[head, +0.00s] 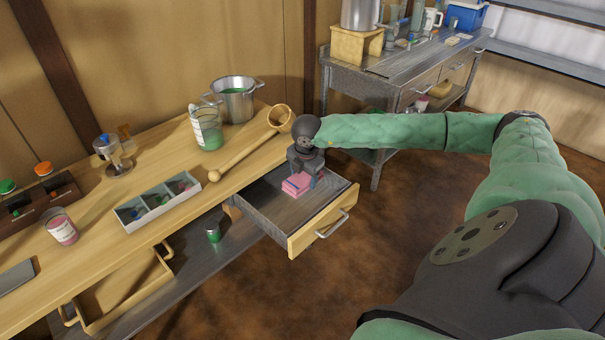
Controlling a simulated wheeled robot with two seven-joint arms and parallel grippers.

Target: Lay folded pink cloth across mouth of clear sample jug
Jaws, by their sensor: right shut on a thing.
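The folded pink cloth (293,187) is a small block in the open drawer (262,210) at the table's right end. My right gripper (304,176) reaches down over the drawer and is shut on the cloth; its fingers hide part of it. I cannot tell whether the cloth still touches the drawer floor. A clear jug (208,129) with a white label and green contents stands upright on the table, left of the gripper; this looks like the sample jug. No cloth lies on its mouth. My left gripper is not in view.
A metal pot (235,104) stands behind the jug. A long wooden ladle (245,152) lies between jug and drawer. A divided tray (158,203), a pink-filled jar (61,228) and a metal stand (112,158) are further left. A metal workbench (405,62) stands behind.

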